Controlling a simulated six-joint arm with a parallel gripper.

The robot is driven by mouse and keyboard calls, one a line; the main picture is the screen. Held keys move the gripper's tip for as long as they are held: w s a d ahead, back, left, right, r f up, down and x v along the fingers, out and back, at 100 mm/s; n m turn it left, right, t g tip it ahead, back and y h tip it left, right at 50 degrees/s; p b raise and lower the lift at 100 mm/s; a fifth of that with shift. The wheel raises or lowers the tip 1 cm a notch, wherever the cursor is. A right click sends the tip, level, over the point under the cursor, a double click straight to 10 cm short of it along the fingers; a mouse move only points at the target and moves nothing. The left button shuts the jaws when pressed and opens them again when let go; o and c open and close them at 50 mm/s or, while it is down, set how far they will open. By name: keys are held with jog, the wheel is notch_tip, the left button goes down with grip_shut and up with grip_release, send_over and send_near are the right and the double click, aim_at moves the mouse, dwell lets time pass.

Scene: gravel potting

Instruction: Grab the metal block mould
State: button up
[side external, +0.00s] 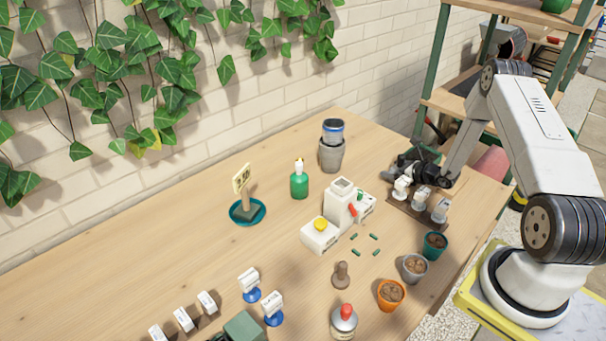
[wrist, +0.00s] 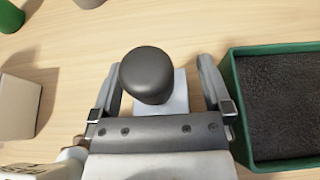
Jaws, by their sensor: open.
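The metal block mould (wrist: 180,94) shows in the wrist view as a pale grey metal piece under a round dark knob (wrist: 147,72). My gripper (wrist: 160,82) is open, with one finger on each side of the mould. Gaps show between the knob and both fingers, and no grip is visible. The lower part of the mould is hidden by the knob and the gripper body. In the side external view my gripper (side external: 406,163) is low over the far right of the table, and I cannot make out the mould there.
A green tray of dark soil (wrist: 231,75) stands close to the right finger in the wrist view. In the side view, a wooden rack with pale tools (side external: 420,197) stands just in front of my gripper. A white machine (side external: 340,203) and several pots (side external: 391,294) stand nearby.

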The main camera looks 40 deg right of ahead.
jog(key=shift+w, duration=0.1)
dwell(0.4)
grip_shut()
jog(key=shift+r, duration=0.1)
jog(key=shift+r, duration=1.1)
jog(key=s+a+r, duration=0.7)
jog(key=s+r, duration=0.3)
jog(key=s, duration=0.2)
jog(key=shift+r, duration=0.3)
jog(key=shift+a, duration=0.1)
dwell(0.3)
